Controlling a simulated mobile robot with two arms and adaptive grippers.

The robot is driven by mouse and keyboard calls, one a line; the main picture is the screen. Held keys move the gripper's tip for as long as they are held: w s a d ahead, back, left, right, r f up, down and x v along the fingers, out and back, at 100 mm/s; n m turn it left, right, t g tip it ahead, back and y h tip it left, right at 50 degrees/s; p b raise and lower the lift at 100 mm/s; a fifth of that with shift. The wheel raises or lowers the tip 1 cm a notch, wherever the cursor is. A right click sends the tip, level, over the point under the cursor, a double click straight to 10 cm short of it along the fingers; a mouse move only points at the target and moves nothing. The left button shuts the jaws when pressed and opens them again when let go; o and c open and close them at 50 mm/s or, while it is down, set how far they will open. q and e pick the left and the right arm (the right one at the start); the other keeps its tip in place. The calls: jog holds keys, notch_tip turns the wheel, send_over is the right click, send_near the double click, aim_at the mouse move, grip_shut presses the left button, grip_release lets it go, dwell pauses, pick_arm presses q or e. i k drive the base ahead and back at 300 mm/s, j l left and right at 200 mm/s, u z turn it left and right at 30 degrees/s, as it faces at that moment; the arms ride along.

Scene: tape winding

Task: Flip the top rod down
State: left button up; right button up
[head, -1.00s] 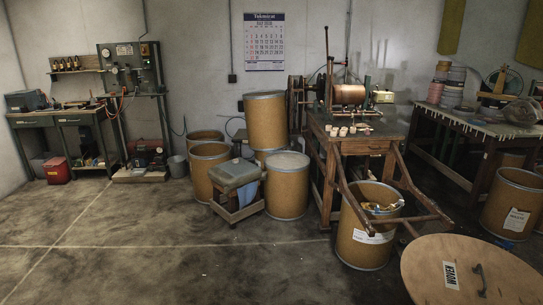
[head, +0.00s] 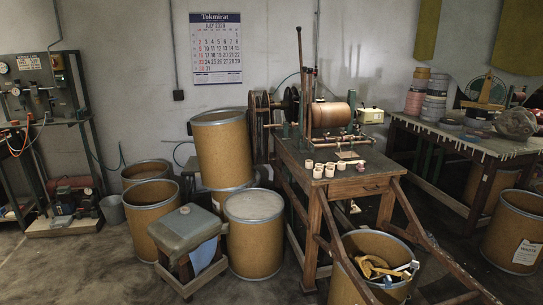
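The winding machine stands on a wooden table (head: 345,186) right of the middle in the head view. A copper-coloured roller (head: 331,115) lies across the machine. A tall thin rod (head: 300,62) stands nearly upright at the machine's left part, with its top end well above the roller. A second, shorter upright piece (head: 311,98) stands close beside it. I cannot tell for sure which of these is the top rod. Neither of my grippers is in view.
Several small pale spools (head: 318,171) stand on the table's front. An open drum (head: 345,285) with tools inside stands in front, among slanting wooden beams (head: 430,240). Closed drums (head: 254,240) and a stool (head: 187,232) stand to the left. Another table (head: 480,146) is at right.

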aim_at(299, 29)
jog(key=i+l, duration=0.2)
jog(key=i, duration=0.3)
jog(key=i+l+z, duration=0.1)
jog(key=i, duration=0.35)
jog(key=i+l, duration=0.25)
jog(key=i, duration=0.25)
jog(key=i+j+u, duration=0.35)
jog(key=i, duration=0.35)
jog(key=i+u, duration=0.35)
jog(key=i, duration=0.35)
jog(key=i+l+u, duration=0.3)
jog(key=i, duration=0.4)
jog(key=j, duration=0.1)
